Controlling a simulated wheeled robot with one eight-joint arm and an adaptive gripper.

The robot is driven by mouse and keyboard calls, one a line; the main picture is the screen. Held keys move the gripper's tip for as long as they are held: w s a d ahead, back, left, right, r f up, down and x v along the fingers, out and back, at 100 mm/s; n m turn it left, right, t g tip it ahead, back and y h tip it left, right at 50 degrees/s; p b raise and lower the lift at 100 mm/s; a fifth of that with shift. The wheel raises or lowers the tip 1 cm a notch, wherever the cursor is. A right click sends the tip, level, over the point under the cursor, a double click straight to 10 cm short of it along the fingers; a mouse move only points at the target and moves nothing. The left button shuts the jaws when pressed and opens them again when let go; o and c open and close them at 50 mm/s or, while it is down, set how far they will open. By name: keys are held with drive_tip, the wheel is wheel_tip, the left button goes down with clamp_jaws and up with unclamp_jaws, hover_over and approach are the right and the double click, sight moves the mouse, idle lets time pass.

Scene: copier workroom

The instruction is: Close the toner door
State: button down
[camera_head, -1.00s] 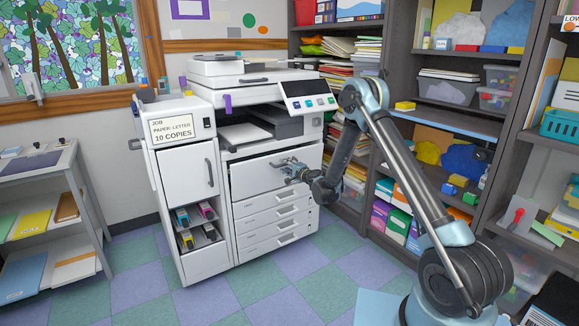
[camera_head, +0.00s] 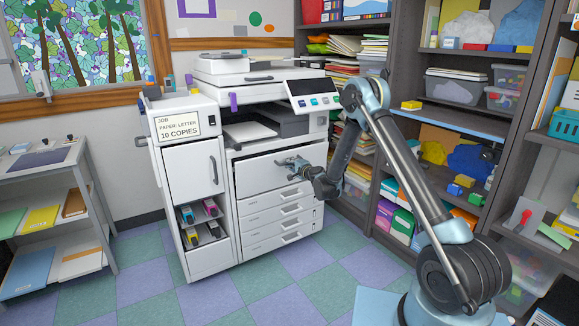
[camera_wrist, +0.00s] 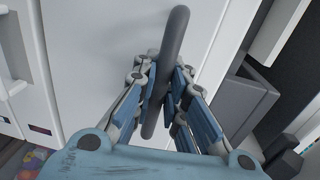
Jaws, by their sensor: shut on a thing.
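The copier's wide white front door (camera_head: 258,178), apparently the toner door, sits above the paper drawers. Its top edge seems to lean out slightly from the body, with a dark gap above it. My gripper (camera_head: 285,163) is at the front of this door, coming from the right. In the wrist view, a dark grey bar handle (camera_wrist: 176,35) stands out from the white door face (camera_wrist: 90,60). The fingers of my gripper (camera_wrist: 163,85) are closed around the middle of this handle. The contact between fingertips and handle is partly hidden by the fingers.
The copier's side cabinet (camera_head: 190,165) has a closed upper door and open shelves with several toner cartridges (camera_head: 211,208). Paper drawers (camera_head: 275,222) below the door are closed. A dark shelving unit (camera_head: 378,130) stands close on the right. The tiled floor in front is clear.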

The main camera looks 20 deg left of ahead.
drive_tip(key=shift+w+a+r, duration=0.25)
drive_tip(key=shift+w+a, duration=0.45)
drive_tip(key=shift+w, duration=0.05)
drive_tip(key=c, duration=1.6)
unclamp_jaws()
drive_tip(key=shift+s, duration=0.1)
drive_tip(key=f+v, duration=0.1)
drive_tip(key=v, duration=1)
drive_tip(key=shift+s+d+r, duration=0.2)
drive_tip(key=shift+d+r, duration=0.25)
